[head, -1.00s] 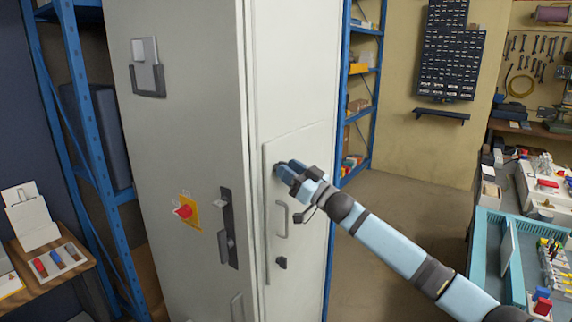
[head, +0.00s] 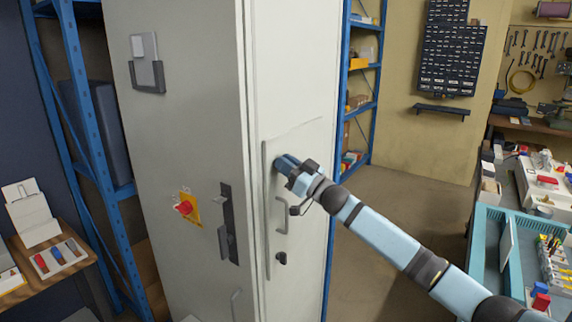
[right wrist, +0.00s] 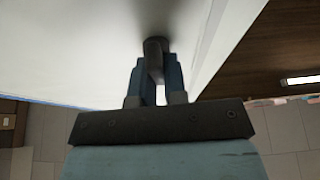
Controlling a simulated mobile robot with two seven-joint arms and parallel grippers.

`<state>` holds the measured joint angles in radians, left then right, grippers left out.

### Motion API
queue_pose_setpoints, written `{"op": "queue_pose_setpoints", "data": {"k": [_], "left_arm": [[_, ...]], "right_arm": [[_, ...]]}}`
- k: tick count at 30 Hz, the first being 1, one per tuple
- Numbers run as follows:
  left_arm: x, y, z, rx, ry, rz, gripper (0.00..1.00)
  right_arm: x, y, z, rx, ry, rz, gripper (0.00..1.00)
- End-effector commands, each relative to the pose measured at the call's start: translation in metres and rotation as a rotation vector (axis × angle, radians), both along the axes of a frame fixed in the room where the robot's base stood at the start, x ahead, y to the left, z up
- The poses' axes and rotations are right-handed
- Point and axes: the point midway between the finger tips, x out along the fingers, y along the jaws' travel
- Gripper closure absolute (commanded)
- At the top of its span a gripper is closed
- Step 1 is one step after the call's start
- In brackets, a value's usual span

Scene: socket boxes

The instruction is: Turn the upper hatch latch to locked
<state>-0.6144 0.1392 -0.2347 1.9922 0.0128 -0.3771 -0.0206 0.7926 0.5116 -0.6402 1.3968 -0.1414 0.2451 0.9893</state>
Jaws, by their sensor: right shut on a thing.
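The upper hatch latch is hidden behind my right gripper (head: 284,163) in the head view. In the right wrist view the latch (right wrist: 155,48) is a dark grey knob with a short lever on the white hatch face. The two blue fingers of my right gripper (right wrist: 154,68) are shut on its lever, one on each side. The hatch (head: 306,150) is a pale raised panel on the tall cabinet and lies flat or nearly so. The lower latch (head: 280,258) is a small dark knob below the hatch handle (head: 282,215). My left gripper is not in view.
The cabinet's left face carries a red switch (head: 184,208) on a yellow plate and a dark door handle (head: 228,225). Blue shelving (head: 362,90) stands behind the cabinet. A teal tray (head: 482,250) is on the bench at right. Open floor lies between cabinet and bench.

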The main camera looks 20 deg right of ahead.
Motion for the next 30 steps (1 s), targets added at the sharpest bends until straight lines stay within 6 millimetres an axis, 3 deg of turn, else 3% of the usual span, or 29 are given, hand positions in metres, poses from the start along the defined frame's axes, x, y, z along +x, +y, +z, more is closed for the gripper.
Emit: {"op": "queue_pose_setpoints", "data": {"k": [8, 30], "left_arm": [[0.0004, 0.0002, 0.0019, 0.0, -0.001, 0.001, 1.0], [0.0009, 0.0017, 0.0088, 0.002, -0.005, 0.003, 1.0]], "right_arm": [[-0.0003, 0.0002, 0.0, -0.125, -0.095, 0.0, 1.0], [-0.0031, 0.0036, -0.002, -0.671, -0.522, 0.0, 1.0]]}}
